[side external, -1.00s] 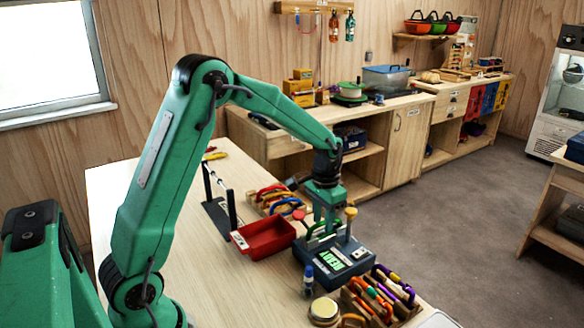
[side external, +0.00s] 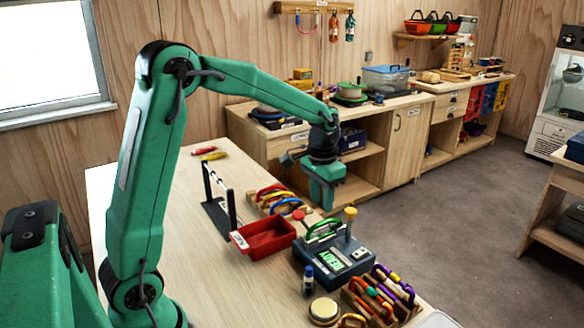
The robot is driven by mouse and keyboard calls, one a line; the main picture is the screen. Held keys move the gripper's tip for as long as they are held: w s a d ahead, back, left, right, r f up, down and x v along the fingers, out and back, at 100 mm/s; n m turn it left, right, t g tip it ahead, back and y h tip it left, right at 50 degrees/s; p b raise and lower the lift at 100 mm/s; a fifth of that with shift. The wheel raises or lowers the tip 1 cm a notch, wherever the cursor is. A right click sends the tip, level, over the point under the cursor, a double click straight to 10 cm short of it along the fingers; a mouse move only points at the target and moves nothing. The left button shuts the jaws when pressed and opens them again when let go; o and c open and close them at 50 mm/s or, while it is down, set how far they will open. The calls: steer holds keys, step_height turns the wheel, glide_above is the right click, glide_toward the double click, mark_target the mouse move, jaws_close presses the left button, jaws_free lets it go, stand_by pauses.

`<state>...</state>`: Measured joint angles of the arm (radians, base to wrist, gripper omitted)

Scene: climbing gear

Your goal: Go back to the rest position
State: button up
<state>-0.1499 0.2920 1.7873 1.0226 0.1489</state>
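My gripper (side external: 328,200) is the green end of my arm. It hangs in the air above and behind the grey tester box (side external: 335,262), pointing down and clear of the things on the table. I see nothing held in it, but its fingers are too small to tell whether they are open or shut. A green carabiner (side external: 324,230) is on the tester box, which has a lit green display and a yellow knob on a post.
A red tray (side external: 264,238) stands left of the tester box, beside a dark stand with a bar (side external: 222,200). Racks of coloured carabiners stand behind (side external: 270,200) and at front right (side external: 380,295). A small bottle (side external: 308,281) and a round tin (side external: 323,311) stand in front. The table's left part is clear.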

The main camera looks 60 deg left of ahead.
steer(key=s+d+r+t, duration=0.1)
steer(key=s+d+r, duration=0.1)
steer(key=s, duration=0.5)
steer(key=s+d+r+t, duration=0.2)
steer(key=s+r, duration=0.1)
steer(key=s, duration=0.4)
steer(key=s+d+r+t, duration=0.2)
steer(key=s+r, duration=0.1)
steer(key=s, duration=0.4)
steer(key=shift+s+d+r, duration=0.15)
steer(key=shift+s+d, duration=0.15)
